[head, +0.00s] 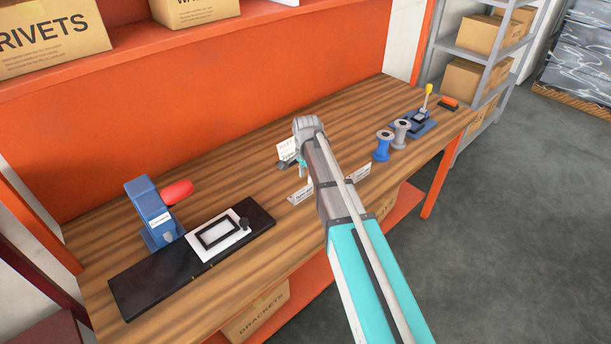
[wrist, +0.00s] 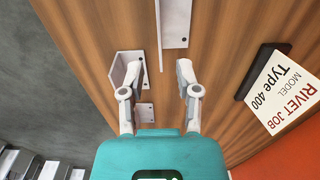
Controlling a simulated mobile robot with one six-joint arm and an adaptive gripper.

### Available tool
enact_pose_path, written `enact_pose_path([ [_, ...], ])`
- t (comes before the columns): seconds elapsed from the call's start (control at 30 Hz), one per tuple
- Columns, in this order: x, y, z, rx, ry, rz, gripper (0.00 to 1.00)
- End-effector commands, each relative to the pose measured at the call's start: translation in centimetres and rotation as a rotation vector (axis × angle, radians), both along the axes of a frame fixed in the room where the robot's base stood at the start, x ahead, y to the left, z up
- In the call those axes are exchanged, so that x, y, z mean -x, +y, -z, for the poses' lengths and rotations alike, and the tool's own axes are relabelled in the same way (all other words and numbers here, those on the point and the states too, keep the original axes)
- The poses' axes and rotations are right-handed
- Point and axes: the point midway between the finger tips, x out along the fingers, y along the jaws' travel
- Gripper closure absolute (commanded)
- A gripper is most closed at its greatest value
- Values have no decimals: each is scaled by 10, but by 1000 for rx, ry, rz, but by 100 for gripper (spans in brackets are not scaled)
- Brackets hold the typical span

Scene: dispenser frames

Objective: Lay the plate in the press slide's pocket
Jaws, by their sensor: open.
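The blue press (head: 150,212) with a red handle stands at the table's left. Its black slide (head: 150,283) runs in front, carrying a white block (head: 195,243) with a dark-rimmed rectangular pocket (head: 217,233) and a black knob; the pocket looks empty. My gripper (wrist: 158,72) is open with nothing between its fingers. Below it on the wood lie white angled metal pieces with dark holes: one by the left finger (wrist: 126,66), one beyond the fingertips (wrist: 175,22), and a small one (wrist: 145,110) partly seen between the fingers. I cannot tell which one is the plate.
A job card (wrist: 285,88) reading "Type 400" stands at the table's back. Blue and grey spools (head: 382,146) and a yellow-knobbed device (head: 424,115) are at the right.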

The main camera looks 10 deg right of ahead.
Motion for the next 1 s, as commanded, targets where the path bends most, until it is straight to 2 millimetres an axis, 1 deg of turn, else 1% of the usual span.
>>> enact_pose_path([
  [0.03,0,0,-9,0,0,0,57],
  [0.6,0,-1,-52,0,0,1,57],
  [0.8,0,-1,-59,0,0,1,57],
  [1.0,0,-1,-61,0,0,1,57],
])
